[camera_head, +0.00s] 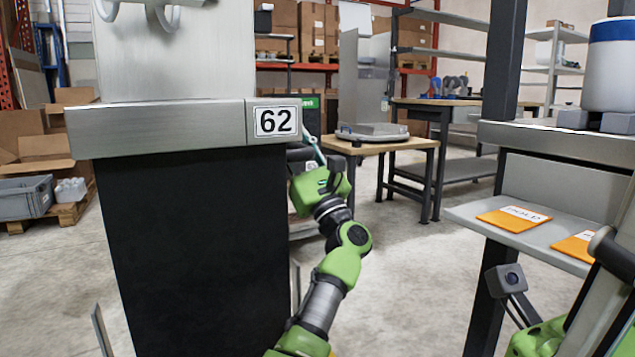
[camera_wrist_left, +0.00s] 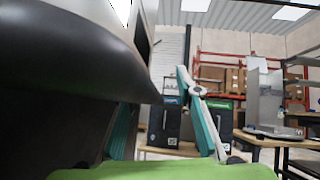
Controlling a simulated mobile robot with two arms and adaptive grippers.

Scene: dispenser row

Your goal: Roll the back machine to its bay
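A tall machine with a steel top, a black body and the number 62 (camera_head: 195,230) stands close in front of me at left. I cannot tell whether it is the back machine. My left gripper (camera_head: 312,150) is at its right side, partly hidden by the steel ledge. A dark rounded edge (camera_wrist_left: 75,55) fills the upper left there, close to the fingers. My right arm shows at the lower right; its fingertips cannot be made out. No bay can be picked out.
Black units with labels (camera_wrist_left: 163,125) stand behind the left fingers. A wooden table (camera_head: 375,146) holds a scale at the back. A steel stand with a shelf (camera_head: 470,212) bearing orange cards is at right. A grey crate (camera_head: 25,198) is at left. Floor between is clear.

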